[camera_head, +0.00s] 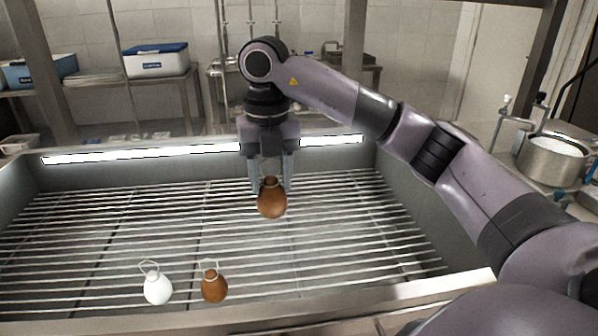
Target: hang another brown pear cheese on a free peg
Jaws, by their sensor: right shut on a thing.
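A brown pear cheese (272,201) hangs below my right gripper (271,183), which is shut on its upper end. The gripper points straight down and holds the cheese over the middle of the metal rack. A second brown pear cheese (214,287) with a loop at its top is at the front of the rack. A white pear-shaped cheese (157,288) with a loop is just left of it, apart from it. I cannot make out any separate peg. My left gripper is not in view.
The rack of parallel metal bars (110,225) sits in a grey basin with a bright strip (150,154) along its back wall. A blue-lidded white box (156,61) stands behind. A metal pot (553,160) stands at the right. The rack's left and right parts are bare.

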